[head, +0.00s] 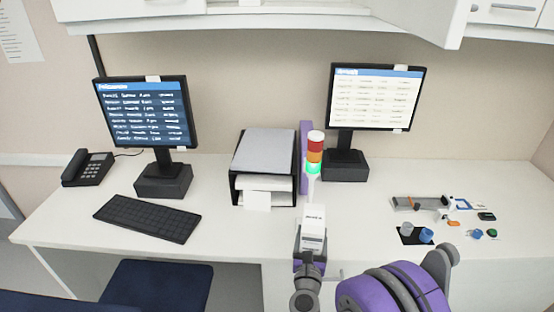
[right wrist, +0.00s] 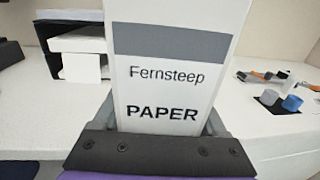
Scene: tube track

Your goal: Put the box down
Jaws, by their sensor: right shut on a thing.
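A white box (head: 313,222) is held upright in my right gripper (head: 312,252), above the front part of the desk, just in front of the signal light. In the right wrist view the box (right wrist: 172,85) shows a grey band and the words "Fernsteep PAPER", and the gripper (right wrist: 162,130) is shut on its lower part. The box's underside is hidden by the gripper. The white desk (head: 225,235) lies below and beyond it. My left gripper is not in view.
A black paper tray (head: 236,190), a purple upright object (head: 304,145) and a signal light (head: 314,155) stand behind the box. Small parts and a rail (head: 425,203) lie at the right. A keyboard (head: 147,218) lies at the left. Desk between the light and the small parts is clear.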

